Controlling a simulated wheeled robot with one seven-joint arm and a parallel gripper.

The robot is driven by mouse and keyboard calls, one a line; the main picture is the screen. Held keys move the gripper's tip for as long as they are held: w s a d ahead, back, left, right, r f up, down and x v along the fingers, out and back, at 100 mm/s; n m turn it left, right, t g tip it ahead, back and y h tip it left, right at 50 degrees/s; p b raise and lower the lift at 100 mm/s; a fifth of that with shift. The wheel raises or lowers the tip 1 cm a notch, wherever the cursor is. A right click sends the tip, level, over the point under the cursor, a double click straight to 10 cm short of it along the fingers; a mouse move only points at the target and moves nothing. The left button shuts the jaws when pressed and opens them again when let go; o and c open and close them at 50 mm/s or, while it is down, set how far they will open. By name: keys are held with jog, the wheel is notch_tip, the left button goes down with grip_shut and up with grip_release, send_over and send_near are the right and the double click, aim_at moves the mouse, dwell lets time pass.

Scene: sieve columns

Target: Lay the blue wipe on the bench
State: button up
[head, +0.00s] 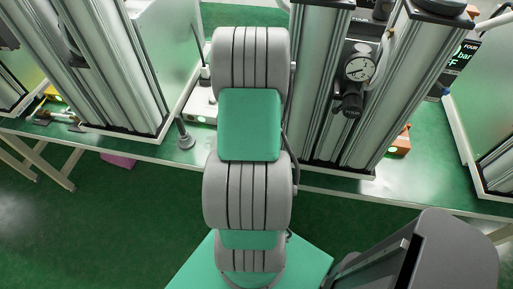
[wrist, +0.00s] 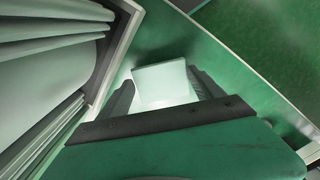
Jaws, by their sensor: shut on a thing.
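The blue wipe (wrist: 163,82) looks like a pale, bluish-white flat piece in the wrist view. It sits between the two dark fingers of my gripper (wrist: 165,92), which is shut on it. The green bench (wrist: 168,35) lies beneath and beyond the wipe. I cannot tell whether the wipe touches the bench. In the head view the bench (head: 335,185) runs across the picture, and my arm hides the gripper and the wipe.
In the wrist view a grey column (wrist: 50,50) in a pale frame stands close on the left, and the bench edge (wrist: 240,75) runs on the right. The head view shows metal columns (head: 105,70), a pressure gauge (head: 358,68) and an orange block (head: 401,141).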

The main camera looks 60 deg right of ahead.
jog(key=shift+f, duration=0.95)
jog(key=o, duration=0.9)
notch_tip(320, 180, up, 12)
jog(key=b, duration=0.1)
jog(key=w+a+r+n+t, duration=0.1)
jog(key=w+a+r, duration=0.35)
jog(key=a, duration=0.35)
jog(key=w+a+r+n+t, duration=0.15)
jog(key=w+a+r, duration=0.3)
jog(key=a, duration=0.45)
jog(key=a+r, duration=0.1)
jog(key=a, duration=0.4)
jog(key=s+a+r+n, duration=0.1)
jog(key=a, duration=0.5)
jog(key=a+r+n+t, duration=0.1)
jog(key=a, duration=0.4)
jog(key=shift+s+a, duration=0.25)
jog(key=shift+s, duration=0.15)
